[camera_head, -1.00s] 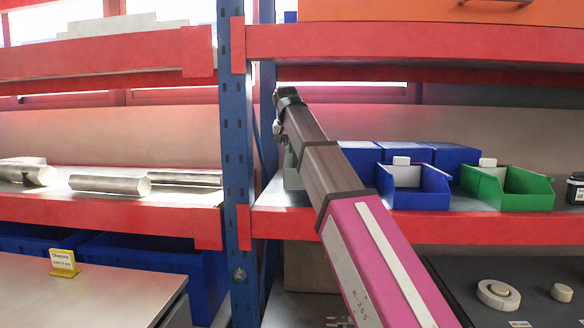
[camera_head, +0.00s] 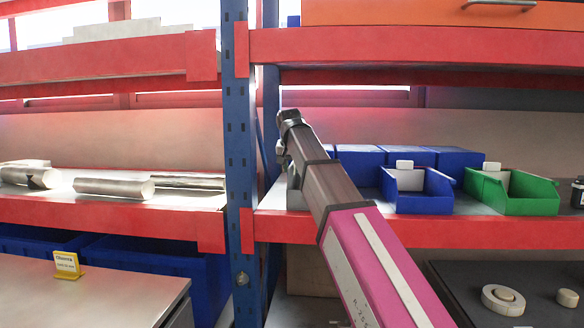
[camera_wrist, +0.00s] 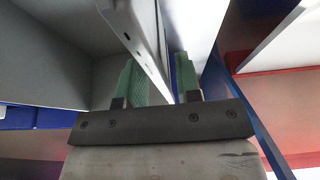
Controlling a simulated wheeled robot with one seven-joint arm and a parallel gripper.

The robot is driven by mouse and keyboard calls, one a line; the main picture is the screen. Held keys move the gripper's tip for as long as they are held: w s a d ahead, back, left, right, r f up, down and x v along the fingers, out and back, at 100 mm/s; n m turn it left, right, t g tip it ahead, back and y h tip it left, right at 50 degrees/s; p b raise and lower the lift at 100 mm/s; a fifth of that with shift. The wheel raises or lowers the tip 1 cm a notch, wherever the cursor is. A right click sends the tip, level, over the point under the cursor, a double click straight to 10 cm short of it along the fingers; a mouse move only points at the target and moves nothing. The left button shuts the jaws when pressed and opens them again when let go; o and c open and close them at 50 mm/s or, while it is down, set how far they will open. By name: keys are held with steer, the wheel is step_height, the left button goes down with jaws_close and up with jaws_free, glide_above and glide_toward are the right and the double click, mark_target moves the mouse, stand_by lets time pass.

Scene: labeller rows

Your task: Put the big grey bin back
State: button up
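The grey bin (camera_head: 295,190) stands on the middle shelf just right of the blue upright, mostly hidden behind my arm in the head view. My gripper (camera_head: 285,149) is at its upper part, small and dark, with its fingers hard to make out there. In the wrist view a thin grey wall of the bin (camera_wrist: 141,36) runs between the two green fingertips of my gripper (camera_wrist: 163,75). The fingers stand apart, one on each side of the wall. The left finger is on the side of the bin's hollow. Contact with the wall is not clear.
Blue bins (camera_head: 417,190) and a green bin (camera_head: 512,192) stand to the right on the same shelf. The blue upright (camera_head: 240,150) is close on the left. Metal bars (camera_head: 114,188) lie beyond it. A table (camera_head: 90,297) is at lower left.

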steer(key=v, duration=1.2)
steer(key=shift+r, duration=0.1)
